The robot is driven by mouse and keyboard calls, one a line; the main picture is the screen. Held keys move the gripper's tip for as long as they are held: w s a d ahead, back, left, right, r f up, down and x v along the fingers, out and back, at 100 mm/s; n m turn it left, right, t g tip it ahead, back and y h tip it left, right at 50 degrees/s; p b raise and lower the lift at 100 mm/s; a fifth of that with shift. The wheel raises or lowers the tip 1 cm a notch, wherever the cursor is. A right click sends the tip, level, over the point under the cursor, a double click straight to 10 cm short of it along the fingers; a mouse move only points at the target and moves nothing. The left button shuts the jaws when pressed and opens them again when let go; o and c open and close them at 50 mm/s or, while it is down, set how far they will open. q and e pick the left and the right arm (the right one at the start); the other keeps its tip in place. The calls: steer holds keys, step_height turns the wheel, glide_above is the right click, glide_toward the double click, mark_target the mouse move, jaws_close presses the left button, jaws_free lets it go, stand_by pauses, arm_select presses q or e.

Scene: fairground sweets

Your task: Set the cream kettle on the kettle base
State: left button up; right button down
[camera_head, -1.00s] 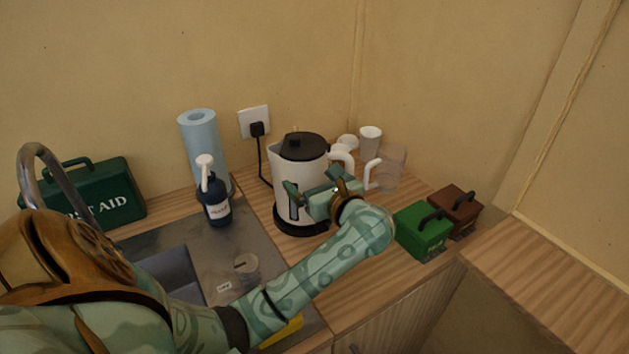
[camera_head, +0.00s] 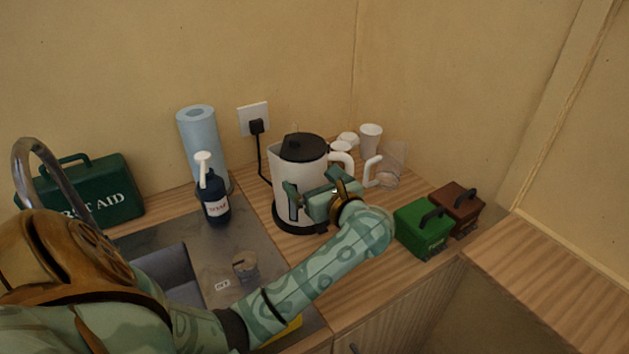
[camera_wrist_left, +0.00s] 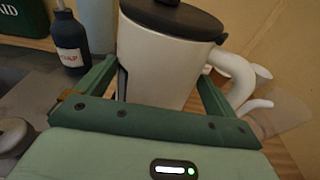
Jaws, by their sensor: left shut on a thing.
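The cream kettle (camera_head: 287,165), with a black lid and a pale handle at its right, stands upright on the counter's back part. It also fills the upper middle of the wrist view (camera_wrist_left: 160,65). The black kettle base (camera_head: 283,222) shows directly under it. The kettle looks seated there, but my gripper and arm hide part of the joint, so I cannot tell of full contact. My left gripper (camera_head: 313,192) is shut on the kettle's body, one finger on each side, as the left wrist view (camera_wrist_left: 160,88) shows. My right gripper is not in view.
A black plug and cord (camera_head: 257,127) sit left of the kettle. A soap bottle (camera_head: 215,198) and paper roll (camera_head: 201,140) stand further left by the sink. Cups (camera_head: 371,138) and a clear jug (camera_head: 391,165) are close behind right. Green (camera_head: 421,230) and brown (camera_head: 458,205) boxes stand right.

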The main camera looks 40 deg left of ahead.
arm_select(q)
steer(key=o, duration=1)
steer(key=shift+d, duration=0.15)
steer(key=shift+p+v, duration=0.85)
steer(key=shift+v, duration=1.9)
steer(key=v, duration=0.5)
steer(key=shift+s+d+p, duration=0.1)
steer(key=shift+p, duration=0.3)
